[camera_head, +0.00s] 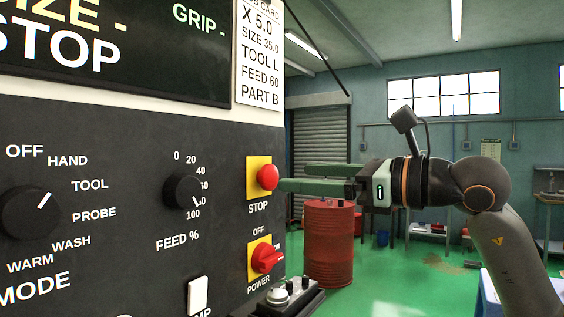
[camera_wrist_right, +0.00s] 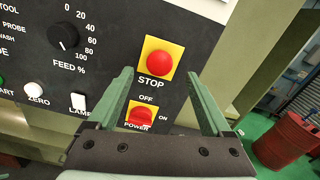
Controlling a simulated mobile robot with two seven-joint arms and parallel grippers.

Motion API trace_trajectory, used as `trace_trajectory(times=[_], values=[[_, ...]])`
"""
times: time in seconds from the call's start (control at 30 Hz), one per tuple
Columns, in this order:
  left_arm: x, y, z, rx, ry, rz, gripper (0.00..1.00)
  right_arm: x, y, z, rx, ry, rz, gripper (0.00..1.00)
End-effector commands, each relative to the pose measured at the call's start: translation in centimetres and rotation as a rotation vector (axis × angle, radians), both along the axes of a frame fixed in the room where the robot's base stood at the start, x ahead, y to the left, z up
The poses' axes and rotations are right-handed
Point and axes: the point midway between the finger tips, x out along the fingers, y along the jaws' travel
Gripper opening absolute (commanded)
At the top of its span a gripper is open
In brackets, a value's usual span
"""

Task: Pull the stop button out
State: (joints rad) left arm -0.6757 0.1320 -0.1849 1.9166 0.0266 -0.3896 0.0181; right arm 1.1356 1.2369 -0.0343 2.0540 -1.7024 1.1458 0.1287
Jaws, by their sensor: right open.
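The stop button (camera_head: 267,177) is a round red knob on a yellow square plate, on the dark control panel above the word STOP. It also shows in the wrist view (camera_wrist_right: 159,61). My right gripper (camera_head: 292,177) comes in from the right with its green fingers pointing at the panel. It is open and empty, with the fingertips close to the button in the head view. In the wrist view the fingertips (camera_wrist_right: 158,75) are spread to either side, with the button between and slightly beyond them. Contact cannot be told. My left gripper is not in view.
A red power switch (camera_head: 266,257) on a yellow plate sits below the button. The feed dial (camera_head: 183,190) and mode dial (camera_head: 30,212) are left of it. A red barrel (camera_head: 329,245) stands on the green floor behind. Space right of the panel is open.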

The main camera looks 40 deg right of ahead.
Motion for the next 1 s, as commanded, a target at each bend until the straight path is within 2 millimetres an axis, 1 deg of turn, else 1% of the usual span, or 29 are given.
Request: trace_trajectory(times=[0.03,0.1,0.2,0.3,0.43,0.67,0.77,1.0], values=[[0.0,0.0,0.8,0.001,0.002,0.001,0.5,1.0,0.5,0.4,0.001,0.002,0.005,0.83],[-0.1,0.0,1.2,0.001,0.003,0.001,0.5,2.1,0.9,0.4,0.002,0.001,0.004,0.83],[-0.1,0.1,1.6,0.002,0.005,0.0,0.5,3.3,1.4,0.2,0.002,0.002,0.004,0.83],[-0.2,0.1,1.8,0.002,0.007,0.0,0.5,4.1,1.7,0.1,0.001,0.0,0.003,0.83],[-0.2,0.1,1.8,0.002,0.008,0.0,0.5,4.6,1.9,0.0,0.0,-0.001,0.001,0.83],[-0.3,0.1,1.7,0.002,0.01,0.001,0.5,4.6,1.9,0.0,0.0,-0.001,0.001,0.83],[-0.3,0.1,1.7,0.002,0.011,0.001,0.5,4.6,1.9,0.0,0.0,-0.001,0.001,0.73],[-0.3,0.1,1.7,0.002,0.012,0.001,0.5,4.6,1.9,0.0,0.0,-0.001,0.001,0.46]])
